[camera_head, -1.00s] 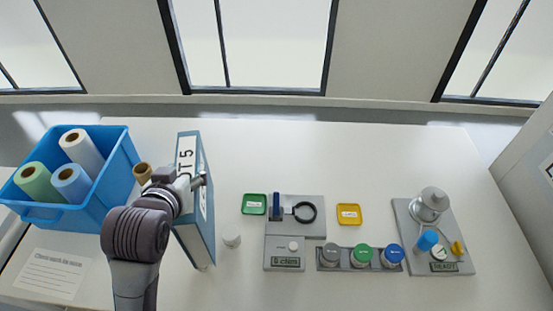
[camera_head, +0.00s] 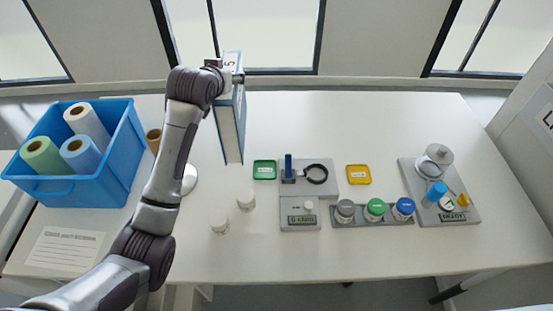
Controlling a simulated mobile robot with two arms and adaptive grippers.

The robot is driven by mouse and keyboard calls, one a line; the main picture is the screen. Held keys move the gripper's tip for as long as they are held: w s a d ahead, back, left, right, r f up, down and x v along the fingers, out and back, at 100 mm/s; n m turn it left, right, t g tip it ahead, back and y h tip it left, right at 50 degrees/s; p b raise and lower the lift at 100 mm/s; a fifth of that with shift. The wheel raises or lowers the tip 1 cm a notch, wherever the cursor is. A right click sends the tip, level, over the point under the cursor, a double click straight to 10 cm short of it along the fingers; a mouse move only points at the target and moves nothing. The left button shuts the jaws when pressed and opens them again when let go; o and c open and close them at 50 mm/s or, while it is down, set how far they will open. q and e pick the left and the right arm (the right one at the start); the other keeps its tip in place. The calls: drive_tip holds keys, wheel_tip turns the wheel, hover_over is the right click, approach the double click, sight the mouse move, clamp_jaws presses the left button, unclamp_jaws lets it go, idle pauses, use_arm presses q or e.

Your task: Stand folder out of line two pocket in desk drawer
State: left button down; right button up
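A blue folder (camera_head: 231,118) with a white spine label is held upright in the air above the back of the table. My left gripper (camera_head: 228,76) is at its top edge and appears shut on it; the fingertips are small and partly hidden by the wrist. The end of the label shows a "5". No desk drawer or pocket can be made out in this view. My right gripper is not in view.
A blue crate (camera_head: 38,185) with several rolls stands at the left. The front right table area is clear.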

use_arm(q)
wheel_tip(320, 180, down, 10)
drive_tip(key=p, duration=0.1)
drive_tip(key=shift+c, duration=1.3)
unclamp_jaws()
drive_tip(key=shift+d, duration=0.1)
drive_tip(key=shift+w, duration=0.1)
